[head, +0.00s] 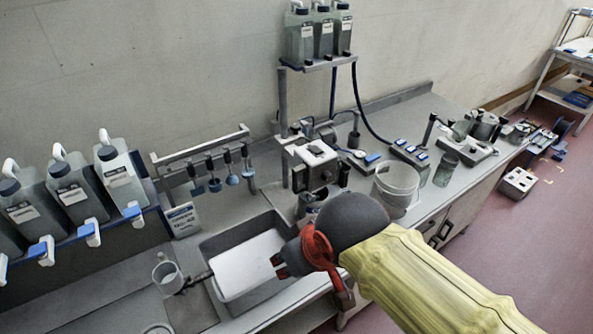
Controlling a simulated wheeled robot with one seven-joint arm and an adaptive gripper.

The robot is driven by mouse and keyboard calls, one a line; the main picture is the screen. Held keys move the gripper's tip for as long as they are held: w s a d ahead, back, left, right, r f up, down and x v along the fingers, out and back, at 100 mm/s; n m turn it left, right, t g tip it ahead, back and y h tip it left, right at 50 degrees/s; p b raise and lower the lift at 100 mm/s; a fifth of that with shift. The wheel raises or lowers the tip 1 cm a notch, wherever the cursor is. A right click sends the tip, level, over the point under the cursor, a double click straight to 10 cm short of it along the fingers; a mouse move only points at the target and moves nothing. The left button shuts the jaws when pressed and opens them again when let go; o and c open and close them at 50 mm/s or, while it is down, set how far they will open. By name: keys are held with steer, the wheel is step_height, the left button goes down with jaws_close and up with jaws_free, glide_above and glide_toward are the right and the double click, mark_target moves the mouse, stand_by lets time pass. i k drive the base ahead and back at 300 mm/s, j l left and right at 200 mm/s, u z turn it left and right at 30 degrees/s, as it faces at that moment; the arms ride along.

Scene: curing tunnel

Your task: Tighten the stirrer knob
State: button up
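A grey boxy device (300,170) stands on the bench past the sink, at the middle of the head view, and looks like the stirrer. A small dark round part (326,177) on its front face may be the knob; it is too small to be sure. My gripper (278,264) is dark and hangs over the sink area, nearer than the device and apart from it. Its fingers point left, and their gap is not clear. I see nothing held. My dark wrist and red ring hide part of the bench below the device.
A white board or tray (248,266) lies in the sink (215,240). A translucent bucket (396,188) stands right of the device. Bottles (322,35) sit on a raised shelf above it. A metal mug (168,276) stands left of the sink. A rack with hanging tools (205,160) is behind.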

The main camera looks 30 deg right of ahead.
mark_target(295, 127)
steer(key=i+l+z, duration=0.15)
steer(key=z, duration=0.2)
steer(key=i+l+z, duration=0.15)
steer(key=z, duration=0.2)
steer(key=i+l+z, duration=0.1)
steer(key=z, duration=0.25)
steer(key=i, duration=0.05)
